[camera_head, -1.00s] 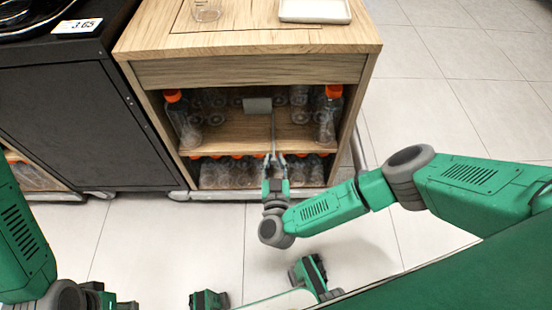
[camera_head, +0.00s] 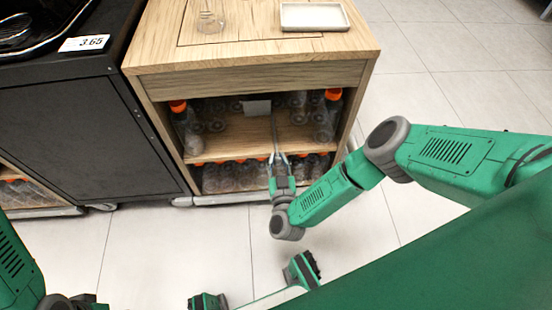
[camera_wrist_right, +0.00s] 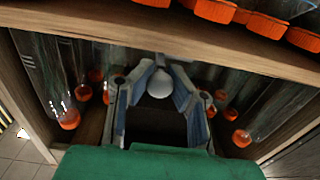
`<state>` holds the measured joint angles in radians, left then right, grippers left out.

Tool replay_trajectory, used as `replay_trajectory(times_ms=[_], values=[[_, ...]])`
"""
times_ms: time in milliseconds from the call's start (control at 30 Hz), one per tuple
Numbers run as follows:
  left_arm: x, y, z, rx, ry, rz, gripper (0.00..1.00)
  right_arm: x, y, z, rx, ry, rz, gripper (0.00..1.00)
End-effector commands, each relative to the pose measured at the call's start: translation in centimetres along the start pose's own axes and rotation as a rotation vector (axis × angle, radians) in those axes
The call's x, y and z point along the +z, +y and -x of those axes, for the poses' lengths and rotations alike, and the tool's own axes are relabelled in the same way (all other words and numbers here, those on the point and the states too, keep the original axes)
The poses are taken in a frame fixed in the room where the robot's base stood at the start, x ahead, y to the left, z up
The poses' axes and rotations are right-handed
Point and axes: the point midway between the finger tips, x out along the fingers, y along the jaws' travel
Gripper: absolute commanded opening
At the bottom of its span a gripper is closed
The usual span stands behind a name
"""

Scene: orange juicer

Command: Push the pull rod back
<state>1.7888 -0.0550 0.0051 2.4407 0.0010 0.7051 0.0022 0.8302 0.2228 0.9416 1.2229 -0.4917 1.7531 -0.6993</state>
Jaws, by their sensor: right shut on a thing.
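The pull rod (camera_head: 274,132) is a thin grey bar with a flat grey plate (camera_head: 256,107) at its far end, inside the upper part of the wooden cabinet's open shelf. My right gripper (camera_head: 278,158) is at the front of the shelf, shut on the near end of the rod. In the right wrist view, the right gripper's fingers (camera_wrist_right: 160,75) close around a pale round knob (camera_wrist_right: 160,84).
The wooden cabinet (camera_head: 250,73) holds several clear bottles with orange caps, one at the left (camera_head: 186,125) and one at the right (camera_head: 328,115) of the upper shelf. A white tray (camera_head: 314,16) and a clear cup (camera_head: 210,20) stand on top. A black cabinet (camera_head: 85,140) stands at left.

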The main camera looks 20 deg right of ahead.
Motion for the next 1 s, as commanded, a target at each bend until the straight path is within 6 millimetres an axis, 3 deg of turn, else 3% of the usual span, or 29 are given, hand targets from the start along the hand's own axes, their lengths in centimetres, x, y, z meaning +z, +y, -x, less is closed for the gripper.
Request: replay_trajectory(times_ms=[33,67,100,133,467,833,1000], values=[[0.0,0.0,0.0,0.000,0.000,-0.001,0.40,-0.3,0.1,-0.2,0.005,0.008,0.000,0.00],[0.0,0.0,0.0,0.000,0.000,-0.001,0.40,-0.3,0.1,-0.2,0.006,0.008,0.002,0.23],[0.0,0.0,0.0,0.000,0.000,0.000,0.40,-0.3,0.1,-0.2,0.008,0.009,0.005,0.37],[0.0,0.0,0.0,0.000,0.000,0.000,0.40,-0.3,0.1,-0.2,0.008,0.008,0.006,0.40],[0.1,0.0,0.1,-0.001,0.002,0.001,0.40,-0.1,0.1,0.1,0.009,0.005,0.009,0.40],[0.1,0.0,0.1,-0.001,0.003,0.000,0.40,-0.1,-0.3,5.6,0.006,0.004,0.010,0.40],[0.1,-0.1,0.0,0.001,0.002,0.001,0.40,-0.1,-0.5,7.2,0.007,0.006,0.013,0.40]])
